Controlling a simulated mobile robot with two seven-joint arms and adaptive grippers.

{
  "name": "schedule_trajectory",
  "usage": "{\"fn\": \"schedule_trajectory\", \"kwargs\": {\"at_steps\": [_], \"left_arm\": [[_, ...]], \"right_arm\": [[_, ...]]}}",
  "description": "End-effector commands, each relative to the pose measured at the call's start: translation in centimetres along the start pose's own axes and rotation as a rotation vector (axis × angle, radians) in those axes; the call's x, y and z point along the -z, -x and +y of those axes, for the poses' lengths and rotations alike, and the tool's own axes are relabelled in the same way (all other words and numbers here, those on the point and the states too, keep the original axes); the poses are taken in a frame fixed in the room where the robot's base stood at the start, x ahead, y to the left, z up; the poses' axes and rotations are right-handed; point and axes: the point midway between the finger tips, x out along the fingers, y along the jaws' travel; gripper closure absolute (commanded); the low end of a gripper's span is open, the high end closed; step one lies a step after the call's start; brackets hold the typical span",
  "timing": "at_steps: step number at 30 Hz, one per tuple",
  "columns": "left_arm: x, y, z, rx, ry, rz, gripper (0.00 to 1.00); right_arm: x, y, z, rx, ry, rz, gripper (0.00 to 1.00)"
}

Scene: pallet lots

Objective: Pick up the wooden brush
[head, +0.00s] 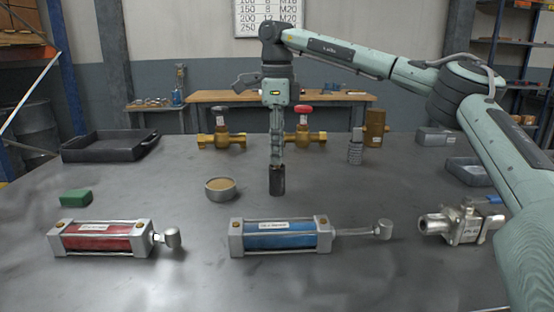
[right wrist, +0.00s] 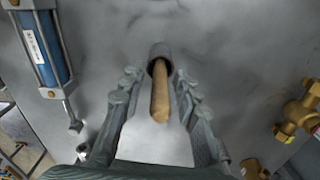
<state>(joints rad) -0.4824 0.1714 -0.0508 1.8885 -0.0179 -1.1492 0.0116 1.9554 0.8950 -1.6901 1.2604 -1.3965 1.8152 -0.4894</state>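The wooden brush (right wrist: 160,97) shows in the right wrist view as a light brown handle rising from a dark grey cylindrical holder (right wrist: 158,52). Its lower end is hidden inside the holder. In the head view the holder (head: 277,183) stands upright on the grey table, and the handle is hidden by my right gripper (head: 277,155). My right gripper points down just above the holder. In the right wrist view its fingers (right wrist: 157,88) are open on both sides of the handle, with gaps left and right. My left gripper is not in view.
A round tin (head: 221,189) stands left of the holder. A blue cylinder (head: 280,236) and a red cylinder (head: 100,238) lie in front. Brass valves (head: 303,132) stand behind. A silver valve (head: 462,225) lies right, a black tray (head: 110,147) back left, a green block (head: 76,198) left.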

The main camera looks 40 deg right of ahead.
Motion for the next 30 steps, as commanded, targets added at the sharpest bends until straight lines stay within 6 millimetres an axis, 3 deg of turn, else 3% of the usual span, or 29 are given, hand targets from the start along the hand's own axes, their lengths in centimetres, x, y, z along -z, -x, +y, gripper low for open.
{"fn": "schedule_trajectory", "kwargs": {"at_steps": [1, 6, 17, 30], "left_arm": [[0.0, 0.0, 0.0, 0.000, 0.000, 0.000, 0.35], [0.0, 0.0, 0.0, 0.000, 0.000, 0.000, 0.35], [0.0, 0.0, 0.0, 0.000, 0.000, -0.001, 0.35], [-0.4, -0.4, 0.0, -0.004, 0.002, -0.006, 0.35]], "right_arm": [[0.0, 0.0, 0.0, 0.000, 0.000, 0.000, 0.79], [0.0, 0.0, 0.0, 0.000, 0.000, 0.000, 1.00], [-0.1, 0.7, 0.0, 0.001, 0.000, -0.001, 1.00], [-0.1, 8.7, 0.0, 0.001, 0.000, -0.001, 1.00]]}}
